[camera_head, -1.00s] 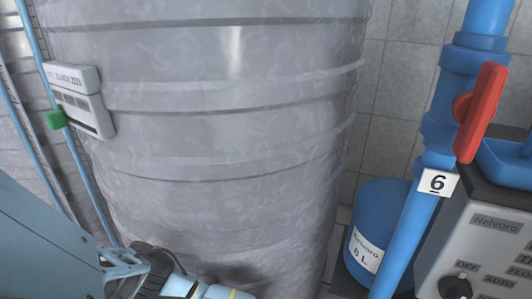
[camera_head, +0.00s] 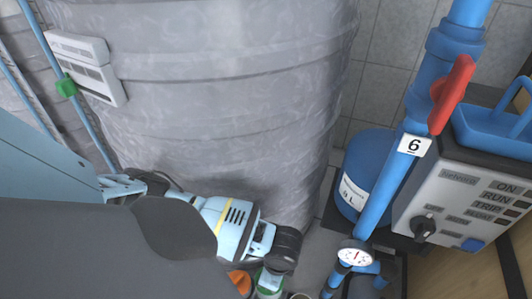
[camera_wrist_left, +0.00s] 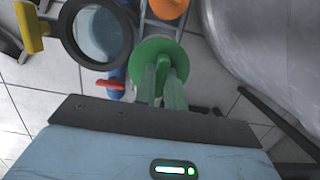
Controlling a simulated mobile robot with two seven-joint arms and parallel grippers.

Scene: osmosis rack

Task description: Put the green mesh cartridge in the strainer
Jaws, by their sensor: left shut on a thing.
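My left gripper (camera_wrist_left: 162,84) is shut on a green piece with a round flange, which I take for the green mesh cartridge (camera_wrist_left: 160,54). In the head view my left gripper (camera_head: 272,268) reaches down at the bottom centre, with the green part (camera_head: 269,284) below it; its mesh is not clear. A dark round ring with a grey, glassy opening (camera_wrist_left: 96,34) lies left of the cartridge in the left wrist view, apart from it. It may be the strainer; I cannot be sure. My right gripper is not in view.
A large grey wrapped tank (camera_head: 220,110) stands behind my left arm. A blue pipe with a red lever (camera_head: 452,94), a gauge (camera_head: 355,254) and a grey control box (camera_head: 465,200) are on the right. An orange round part (camera_wrist_left: 166,6) is close to the cartridge. A yellow handle (camera_wrist_left: 32,28) is beside the ring.

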